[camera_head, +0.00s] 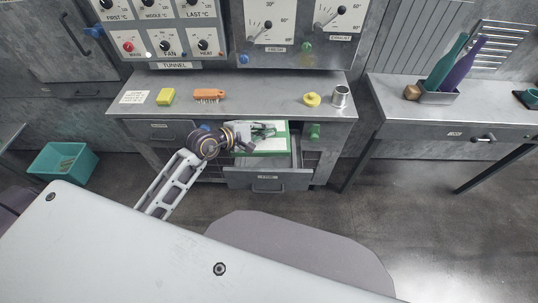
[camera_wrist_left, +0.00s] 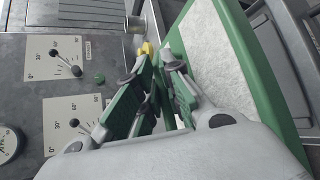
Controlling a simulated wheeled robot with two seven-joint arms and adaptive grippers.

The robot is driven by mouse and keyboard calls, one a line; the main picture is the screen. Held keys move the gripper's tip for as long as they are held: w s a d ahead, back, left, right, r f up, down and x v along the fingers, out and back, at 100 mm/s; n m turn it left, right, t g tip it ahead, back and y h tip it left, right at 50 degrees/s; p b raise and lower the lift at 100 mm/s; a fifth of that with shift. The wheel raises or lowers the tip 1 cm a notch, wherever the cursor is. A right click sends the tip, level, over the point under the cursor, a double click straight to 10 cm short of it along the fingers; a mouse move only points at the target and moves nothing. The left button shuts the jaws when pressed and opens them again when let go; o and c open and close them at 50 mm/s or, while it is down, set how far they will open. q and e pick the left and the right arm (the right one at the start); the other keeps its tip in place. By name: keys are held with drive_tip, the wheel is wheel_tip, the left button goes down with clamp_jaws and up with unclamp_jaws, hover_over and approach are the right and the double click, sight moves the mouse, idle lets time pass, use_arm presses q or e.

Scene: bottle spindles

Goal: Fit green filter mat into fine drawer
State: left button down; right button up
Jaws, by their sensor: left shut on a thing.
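The green filter mat (camera_head: 281,142) has a green frame around a pale fibrous sheet. It is held tilted above the open fine drawer (camera_head: 268,179), which is pulled out from the front of the bench. My left gripper (camera_head: 262,132) is shut on the mat's edge. In the left wrist view, the gripper's green-padded fingers (camera_wrist_left: 163,92) are at the green frame, and the mat (camera_wrist_left: 222,62) fills the upper right. The far side of the drawer is partly hidden by the mat and gripper. My right gripper is not seen.
On the bench top (camera_head: 240,98) are a yellow sponge (camera_head: 165,96), an orange brush (camera_head: 209,95), a yellow object (camera_head: 312,100) and a metal cup (camera_head: 341,96). A green knob (camera_head: 314,131) sits right of the drawer. A teal crate (camera_head: 63,162) is on the floor at left.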

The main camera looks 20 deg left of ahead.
sight(273, 121)
use_arm(q)
drive_tip(key=shift+m+h, duration=0.3)
drive_tip(key=w, duration=0.5)
drive_tip(key=w+f, duration=0.1)
drive_tip(key=w, duration=0.2)
drive_tip(key=shift+w+d, duration=0.15)
drive_tip(key=shift+d, duration=0.1)
drive_tip(key=shift+w+a, duration=0.3)
drive_tip(key=shift+w, duration=0.3)
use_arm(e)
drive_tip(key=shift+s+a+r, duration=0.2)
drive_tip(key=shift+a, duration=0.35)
use_arm(q)
drive_tip(key=shift+f, duration=0.15)
